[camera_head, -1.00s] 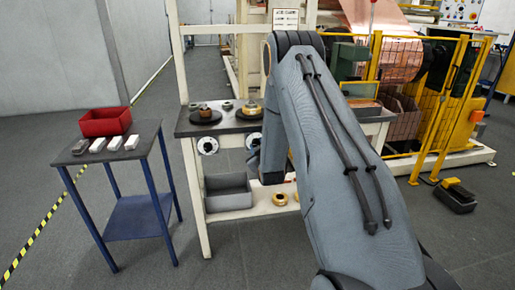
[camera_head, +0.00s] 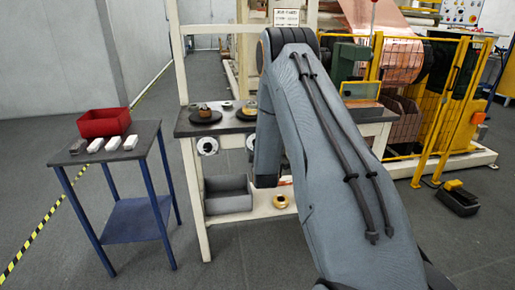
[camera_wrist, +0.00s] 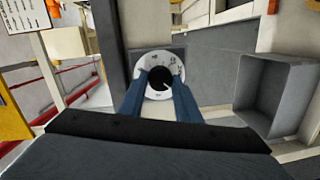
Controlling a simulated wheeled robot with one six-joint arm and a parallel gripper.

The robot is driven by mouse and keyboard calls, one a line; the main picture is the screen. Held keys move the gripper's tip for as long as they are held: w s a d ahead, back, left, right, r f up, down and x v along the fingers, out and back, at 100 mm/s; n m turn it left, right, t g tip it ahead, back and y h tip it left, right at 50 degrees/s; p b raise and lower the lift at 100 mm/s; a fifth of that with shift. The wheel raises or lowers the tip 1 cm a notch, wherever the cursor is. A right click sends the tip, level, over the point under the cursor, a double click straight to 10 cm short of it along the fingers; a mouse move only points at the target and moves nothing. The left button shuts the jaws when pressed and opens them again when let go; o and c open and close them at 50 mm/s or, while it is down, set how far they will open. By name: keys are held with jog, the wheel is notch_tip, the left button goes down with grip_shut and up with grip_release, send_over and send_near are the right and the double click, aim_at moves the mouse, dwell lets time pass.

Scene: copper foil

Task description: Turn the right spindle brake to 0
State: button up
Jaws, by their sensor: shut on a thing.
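In the wrist view, the two blue fingers of my gripper (camera_wrist: 161,82) are closed around the black knob of a white round dial, the right spindle brake (camera_wrist: 159,92), on a grey panel. The marks on the dial are too small to read. In the head view, the left edge of this dial (camera_head: 250,143) shows beside my arm, at the front of the bench (camera_head: 225,127). The left brake dial (camera_head: 207,146) is in full view and stands apart from my gripper. My gripper is hidden behind my arm in the head view.
A grey bin (camera_head: 229,183) and a copper-coloured roll (camera_head: 280,201) sit on the lower shelf. The bin also shows at the right of the wrist view (camera_wrist: 245,75). A side table (camera_head: 128,155) with a red box (camera_head: 103,122) stands left. Yellow fencing (camera_head: 436,115) is at the right.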

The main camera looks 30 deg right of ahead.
jog(key=shift+n, duration=0.3)
jog(key=shift+a, duration=0.1)
jog(key=o, duration=1.1)
jog(key=shift+c, duration=0.2)
jog(key=v, duration=0.7)
jog(key=shift+s, duration=0.4)
jog(key=shift+a, duration=0.1)
